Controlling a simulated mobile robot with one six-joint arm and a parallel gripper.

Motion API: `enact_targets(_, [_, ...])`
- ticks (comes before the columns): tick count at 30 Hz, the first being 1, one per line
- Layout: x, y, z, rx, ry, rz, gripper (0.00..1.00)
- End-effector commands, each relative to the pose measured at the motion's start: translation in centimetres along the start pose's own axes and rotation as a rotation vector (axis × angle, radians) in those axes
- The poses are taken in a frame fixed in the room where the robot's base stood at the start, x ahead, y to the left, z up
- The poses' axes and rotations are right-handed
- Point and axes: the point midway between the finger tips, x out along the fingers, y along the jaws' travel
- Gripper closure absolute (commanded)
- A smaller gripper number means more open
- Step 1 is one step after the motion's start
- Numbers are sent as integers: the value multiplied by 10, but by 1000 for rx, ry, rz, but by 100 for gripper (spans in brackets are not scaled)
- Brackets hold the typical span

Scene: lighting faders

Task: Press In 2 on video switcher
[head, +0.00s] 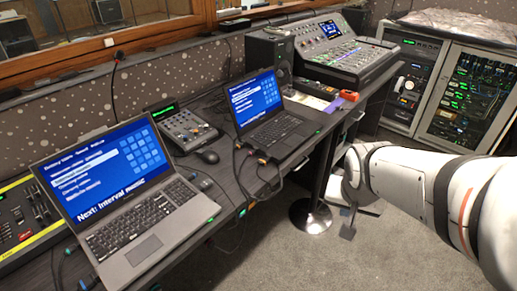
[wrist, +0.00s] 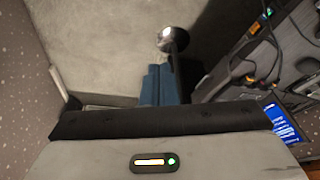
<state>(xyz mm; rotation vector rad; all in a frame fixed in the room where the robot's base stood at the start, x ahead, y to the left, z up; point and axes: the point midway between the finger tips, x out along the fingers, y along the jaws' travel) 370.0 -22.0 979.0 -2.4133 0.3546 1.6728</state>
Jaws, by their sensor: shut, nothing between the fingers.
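A small grey control unit (head: 184,127) with a green-lit display, buttons and knobs sits on the desk between the two laptops. It may be the video switcher, but its labels are too small to read, and I cannot pick out In 2. My gripper (head: 347,233) hangs low over the carpet at the right, off the desk's front edge and well away from that unit. In the wrist view my gripper's blue-grey fingers (wrist: 159,72) are shut together and empty, pointing towards the floor near a shiny round stand base (wrist: 172,39).
An open laptop (head: 150,215) stands at the near left, a second laptop (head: 275,125) further back. A large mixing console (head: 345,55) is at the far end. Cables (head: 255,165) hang over the desk edge. Equipment racks (head: 465,95) stand at the right. The carpet (head: 390,255) is mostly open.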

Motion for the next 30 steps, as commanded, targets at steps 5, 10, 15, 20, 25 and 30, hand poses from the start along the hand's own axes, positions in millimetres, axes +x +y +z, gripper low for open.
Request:
enact_targets(5, [96, -24, -35, 286, 120, -51, 100])
enact_targets(10, [174, -63, -51, 556, 157, -214, 100])
enact_targets(15, [246, -112, -40, 810, 47, -419, 100])
enact_targets(20, [288, -148, -19, 1003, -118, -555, 100])
enact_targets(25, [306, -167, -3, 1114, -243, -616, 100])
enact_targets(30, [307, -171, 0, 1140, -273, -629, 100])
